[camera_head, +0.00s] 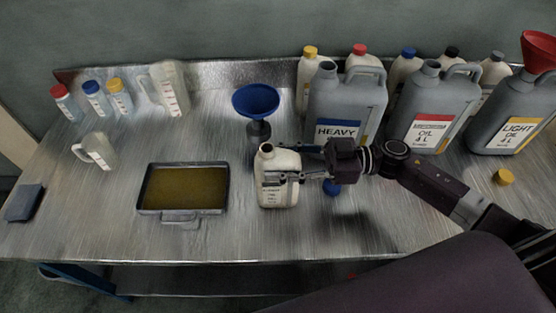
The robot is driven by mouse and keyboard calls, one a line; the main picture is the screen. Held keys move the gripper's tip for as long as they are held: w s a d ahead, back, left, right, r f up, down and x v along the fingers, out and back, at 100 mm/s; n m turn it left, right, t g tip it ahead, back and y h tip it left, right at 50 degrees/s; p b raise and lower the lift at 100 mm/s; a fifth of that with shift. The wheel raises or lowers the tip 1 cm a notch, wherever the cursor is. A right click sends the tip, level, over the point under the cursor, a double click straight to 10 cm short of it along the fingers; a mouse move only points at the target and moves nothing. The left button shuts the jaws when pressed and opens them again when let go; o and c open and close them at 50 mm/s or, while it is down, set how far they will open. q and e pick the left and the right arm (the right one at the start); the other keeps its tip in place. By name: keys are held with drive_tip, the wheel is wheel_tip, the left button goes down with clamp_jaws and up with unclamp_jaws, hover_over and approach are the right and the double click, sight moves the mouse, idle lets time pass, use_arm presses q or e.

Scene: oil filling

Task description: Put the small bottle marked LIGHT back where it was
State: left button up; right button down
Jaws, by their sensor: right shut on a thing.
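A small cream bottle (278,192) with no cap on its neck stands upright near the front middle of the bench, and its label is too small to read. My right gripper (287,177) is shut on it from the right, across its upper body. I cannot tell if its base touches the bench. Several small capped bottles stand in a row at the back, partly hidden by large grey jugs; a yellow-capped one (310,62) is at the left end. A yellow cap (503,177) lies on the right of the bench. My left gripper is not in view.
Grey jugs marked HEAVY (345,103) and LIGHT (507,115) flank a red-labelled jug (432,103). A red funnel (539,52) sits on the LIGHT jug. A blue funnel (256,100) stands behind the bottle; an oil tray (146,199) lies left. A blue cap (331,188) lies by my gripper.

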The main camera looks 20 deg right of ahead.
drive_tip(key=shift+f, duration=0.1)
drive_tip(key=c, duration=1.1)
unclamp_jaws()
drive_tip(key=shift+c, duration=0.2)
drive_tip(key=shift+r, duration=0.25)
drive_tip(key=b+v, duration=0.2)
drive_tip(key=v, duration=1)
drive_tip(key=shift+b, duration=0.3)
